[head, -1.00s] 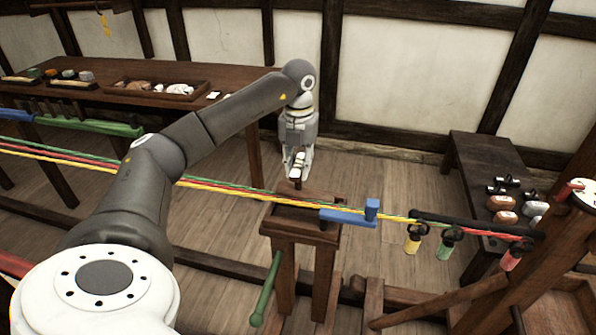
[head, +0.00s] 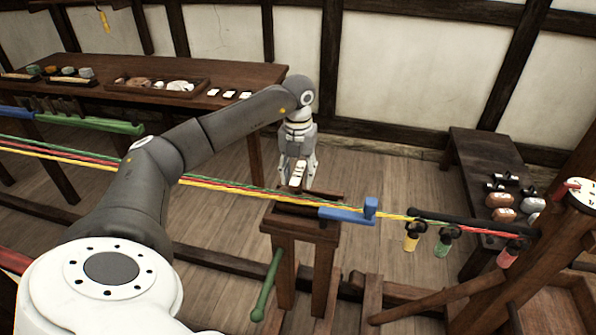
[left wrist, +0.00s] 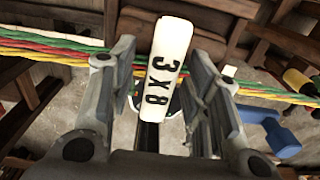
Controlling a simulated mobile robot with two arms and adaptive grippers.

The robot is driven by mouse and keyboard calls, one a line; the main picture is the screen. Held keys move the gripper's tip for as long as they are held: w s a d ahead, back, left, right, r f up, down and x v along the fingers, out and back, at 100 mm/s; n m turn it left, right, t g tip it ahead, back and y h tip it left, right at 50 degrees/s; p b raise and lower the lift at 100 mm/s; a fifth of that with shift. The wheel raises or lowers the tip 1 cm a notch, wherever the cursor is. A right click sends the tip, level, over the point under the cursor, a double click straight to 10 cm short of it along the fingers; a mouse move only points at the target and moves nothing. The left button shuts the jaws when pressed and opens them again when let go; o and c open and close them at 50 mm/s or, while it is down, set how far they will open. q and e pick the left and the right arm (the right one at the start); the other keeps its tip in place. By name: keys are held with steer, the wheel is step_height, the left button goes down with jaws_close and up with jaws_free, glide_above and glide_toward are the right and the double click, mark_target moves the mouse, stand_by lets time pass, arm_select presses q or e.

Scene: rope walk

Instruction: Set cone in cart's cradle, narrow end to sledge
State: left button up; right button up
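My left gripper (head: 299,176) points down over the wooden cart (head: 318,235), at the strands. My right gripper is out of view.
Green, red and yellow strands (head: 225,188) run across the cart. A blue part (head: 350,214) sits at its right. Hanging coloured weights (head: 411,237) are farther right. A table (head: 200,72) with trays and white cards is at the back left; a dark bench (head: 475,150) is at the right.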

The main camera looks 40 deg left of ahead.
arm_select(q)
steer(key=shift+r, duration=0.1)
step_height(320, 180, up, 12)
steer(key=b, duration=0.1)
stand_by(0.4)
steer(key=shift+b, duration=0.3)
stand_by(0.6)
stand_by(0.4)
